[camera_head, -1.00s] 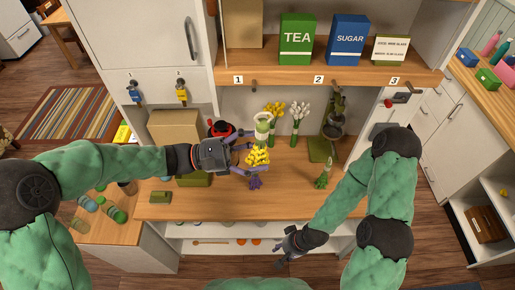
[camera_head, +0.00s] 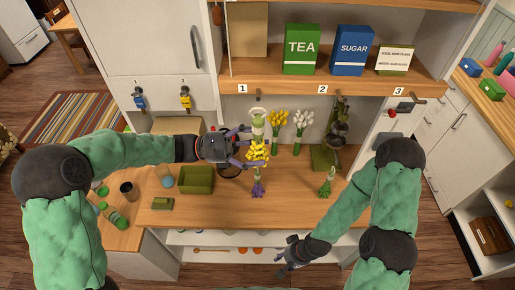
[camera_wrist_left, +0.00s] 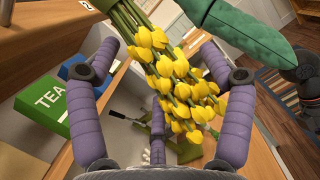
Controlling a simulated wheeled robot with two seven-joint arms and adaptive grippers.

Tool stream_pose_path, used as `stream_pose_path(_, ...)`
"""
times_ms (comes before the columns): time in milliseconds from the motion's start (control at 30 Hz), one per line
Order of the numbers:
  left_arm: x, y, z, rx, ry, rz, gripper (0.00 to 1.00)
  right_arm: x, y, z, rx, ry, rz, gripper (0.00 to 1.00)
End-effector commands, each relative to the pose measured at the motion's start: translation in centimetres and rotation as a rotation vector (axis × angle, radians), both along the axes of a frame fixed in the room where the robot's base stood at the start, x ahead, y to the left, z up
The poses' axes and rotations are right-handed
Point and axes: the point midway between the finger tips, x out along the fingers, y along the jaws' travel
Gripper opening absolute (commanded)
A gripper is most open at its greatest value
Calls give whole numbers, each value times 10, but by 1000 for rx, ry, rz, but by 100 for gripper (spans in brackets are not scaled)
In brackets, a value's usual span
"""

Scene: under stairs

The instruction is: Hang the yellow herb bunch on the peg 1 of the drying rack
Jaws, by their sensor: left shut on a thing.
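The yellow herb bunch (camera_head: 257,153) hangs blossoms down, with its pale wrapped green stems above. In the left wrist view its yellow blossoms (camera_wrist_left: 180,85) lie between my fingers and the stems run to the top edge. My left gripper (camera_head: 245,148) is shut on it, in front of the shelf and above the counter. Peg 1 (camera_head: 258,97) is a small dark peg beside label 1 on the rack's front board (camera_head: 290,90). The stem top is just below it in the picture; I cannot tell the gap in depth. My right gripper (camera_head: 290,260) is low, before the counter; its jaws are unclear.
Yellow (camera_head: 279,117) and white (camera_head: 302,119) bunches stand behind. A lavender bunch (camera_head: 257,188) and a green bunch (camera_head: 326,187) are at the counter's front. A dark green apparatus (camera_head: 328,150) stands right. An olive bin (camera_head: 196,180) and jars are left. Tea (camera_head: 302,50) and sugar (camera_head: 352,50) boxes stand above.

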Motion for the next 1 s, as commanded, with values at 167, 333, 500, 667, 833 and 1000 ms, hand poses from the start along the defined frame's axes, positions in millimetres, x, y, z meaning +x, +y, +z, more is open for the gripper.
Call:
stream_pose_path(167,11,0,-1,0,-1,0,21,0,0,0,0,0,0,40)
stream_pose_path(333,21,0,-2,0,-1,0,21,0,0,1,0,0,0,40)
stream_pose_path(500,31,0,-3,0,-1,0,21,0,0,1,0,0,0,40)
stream_pose_path(667,41,0,-3,-1,-2,1,21,0,0,1,0,0,0,40)
stream_pose_path(833,51,0,-4,-1,-1,2,21,0,0,1,0,0,0,40)
stream_pose_path(1000,60,0,-10,0,2,4,20,0,0,-2,0,0,0,40)
